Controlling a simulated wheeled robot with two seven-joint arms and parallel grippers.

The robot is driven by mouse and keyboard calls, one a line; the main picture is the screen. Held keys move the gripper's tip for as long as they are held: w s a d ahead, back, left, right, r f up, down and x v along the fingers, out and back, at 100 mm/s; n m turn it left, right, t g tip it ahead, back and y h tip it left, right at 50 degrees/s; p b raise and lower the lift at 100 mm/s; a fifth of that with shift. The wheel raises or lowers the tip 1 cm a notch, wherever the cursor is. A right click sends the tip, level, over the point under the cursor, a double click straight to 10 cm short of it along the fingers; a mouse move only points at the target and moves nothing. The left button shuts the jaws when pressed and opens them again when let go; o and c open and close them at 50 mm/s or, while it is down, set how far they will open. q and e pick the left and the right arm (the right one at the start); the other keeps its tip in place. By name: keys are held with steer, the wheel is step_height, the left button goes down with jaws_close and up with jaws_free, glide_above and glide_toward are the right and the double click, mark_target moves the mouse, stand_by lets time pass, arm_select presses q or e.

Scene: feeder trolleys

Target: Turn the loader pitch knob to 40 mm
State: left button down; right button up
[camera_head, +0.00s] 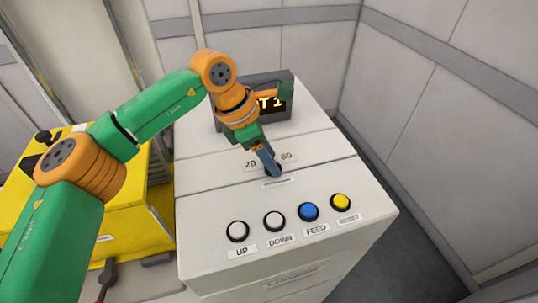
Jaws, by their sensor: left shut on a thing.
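The loader pitch knob (279,168) is a small dark knob on the top of the white loader cabinet (210,200). Labels reading 20 and 60 stand behind it, and my gripper covers part of the scale and most of the knob. My left gripper (275,169) reaches down from behind and is shut on the knob. The knob's pointer direction is hidden. My right gripper is not in view.
A row of buttons stands in front of the knob: UP (238,231), DOWN (274,221), blue FEED (308,212) and yellow RESET (340,201). A dark display (283,92) behind is partly covered by my arm. A yellow machine (130,215) stands left.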

mark_target(258, 173)
arm_select(q)
steer(key=shift+c, duration=1.4)
jaws_free()
steer(key=shift+d, duration=0.1)
steer(key=b+v, duration=0.1)
steer(key=v, duration=0.6)
